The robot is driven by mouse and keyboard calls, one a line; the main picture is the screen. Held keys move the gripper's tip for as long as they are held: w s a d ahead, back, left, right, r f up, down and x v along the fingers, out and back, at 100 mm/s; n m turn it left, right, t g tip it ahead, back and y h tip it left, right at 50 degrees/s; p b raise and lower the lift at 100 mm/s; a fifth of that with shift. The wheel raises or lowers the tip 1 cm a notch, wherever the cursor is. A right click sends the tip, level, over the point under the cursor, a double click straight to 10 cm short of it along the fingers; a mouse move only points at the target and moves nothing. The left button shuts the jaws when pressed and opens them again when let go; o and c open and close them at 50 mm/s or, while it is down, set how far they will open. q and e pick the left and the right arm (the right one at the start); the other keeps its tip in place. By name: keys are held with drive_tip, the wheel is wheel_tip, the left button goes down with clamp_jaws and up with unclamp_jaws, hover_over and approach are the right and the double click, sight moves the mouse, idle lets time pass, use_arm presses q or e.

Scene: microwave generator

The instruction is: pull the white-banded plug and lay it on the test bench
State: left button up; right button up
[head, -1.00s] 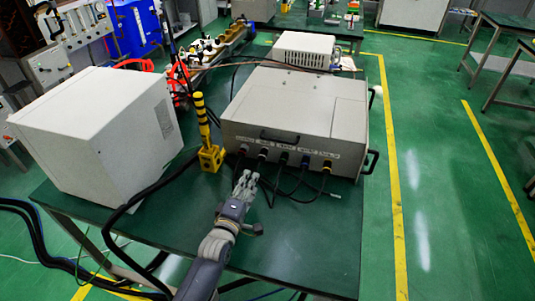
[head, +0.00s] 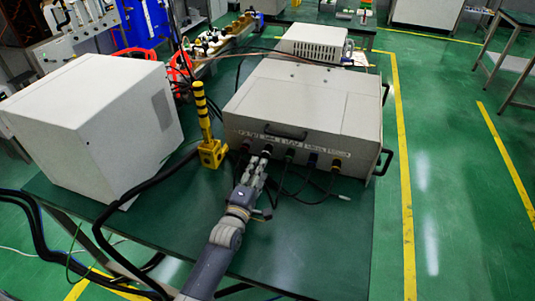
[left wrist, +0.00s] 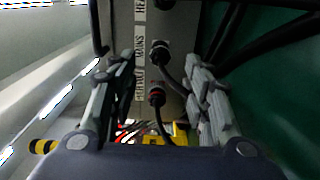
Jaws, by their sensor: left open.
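The grey generator box (head: 300,110) stands on the green test bench (head: 330,240), with a row of cabled plugs low on its front. The white-banded plug (head: 266,151) is second from the left in the head view. In the left wrist view the white-banded plug (left wrist: 160,52) sits at the fingertip end, roughly between the fingers, with a red-banded plug (left wrist: 156,93) below it. My left gripper (head: 257,164) is open and empty, just in front of the white-banded plug. It also shows in the left wrist view (left wrist: 160,65). Contact cannot be told. My right gripper is out of view.
A white cabinet (head: 95,125) stands on the left of the bench. A yellow-and-black signal post (head: 207,130) stands just left of the generator. Dark cables hang from the plugs onto the bench. Bare bench lies front right of my arm.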

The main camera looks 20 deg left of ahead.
sight(265, 155)
use_arm(q)
drive_tip(key=w+b, duration=0.3)
drive_tip(key=w, duration=0.3)
drive_tip(key=shift+d+f, duration=0.1)
drive_tip(key=shift+f, duration=0.05)
drive_tip(key=shift+w+b, duration=0.35)
drive_tip(key=shift+w, duration=0.35)
drive_tip(key=shift+r, duration=0.2)
idle(0.4)
clamp_jaws()
drive_tip(key=shift+p, duration=0.3)
